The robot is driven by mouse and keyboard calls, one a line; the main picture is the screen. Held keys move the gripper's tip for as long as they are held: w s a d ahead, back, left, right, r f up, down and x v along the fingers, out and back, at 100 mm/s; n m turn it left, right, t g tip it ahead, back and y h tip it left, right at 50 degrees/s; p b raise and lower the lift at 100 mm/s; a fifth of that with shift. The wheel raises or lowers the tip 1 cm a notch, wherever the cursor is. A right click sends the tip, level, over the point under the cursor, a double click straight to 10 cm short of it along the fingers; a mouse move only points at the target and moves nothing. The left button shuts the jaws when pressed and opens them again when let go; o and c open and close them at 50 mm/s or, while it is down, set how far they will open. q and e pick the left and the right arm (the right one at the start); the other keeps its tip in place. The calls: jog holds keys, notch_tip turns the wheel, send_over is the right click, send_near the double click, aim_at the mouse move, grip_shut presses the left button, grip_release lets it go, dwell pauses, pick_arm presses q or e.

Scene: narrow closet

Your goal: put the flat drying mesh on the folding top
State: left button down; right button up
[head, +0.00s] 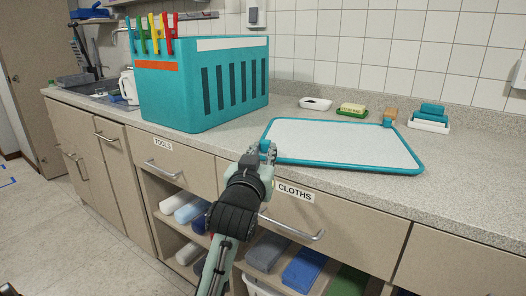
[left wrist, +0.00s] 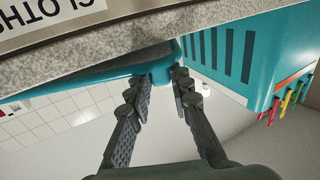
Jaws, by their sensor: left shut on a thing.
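The flat drying mesh (head: 335,142) is a pale panel in a rounded teal frame, level on or just above the grey speckled countertop (head: 460,180). I cannot tell whether it touches the surface all along. My left gripper (head: 266,152) is at the mesh's near left corner, at the counter's front edge. In the left wrist view my left gripper (left wrist: 160,80) has its fingers closed on a teal part of the mesh frame (left wrist: 110,74). No separate surface is marked as the folding top. My right gripper is not in view.
A teal slotted basket (head: 205,85) with coloured pegs stands left of the mesh. A white dish (head: 316,104), green soap tray (head: 352,109) and sponge holder (head: 429,118) sit behind it. Drawers (head: 290,215) and open shelves with cloths lie below. Counter at right is clear.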

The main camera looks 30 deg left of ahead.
pick_arm(q)
jog(key=shift+f, duration=0.35)
jog(key=c, duration=1.3)
grip_release()
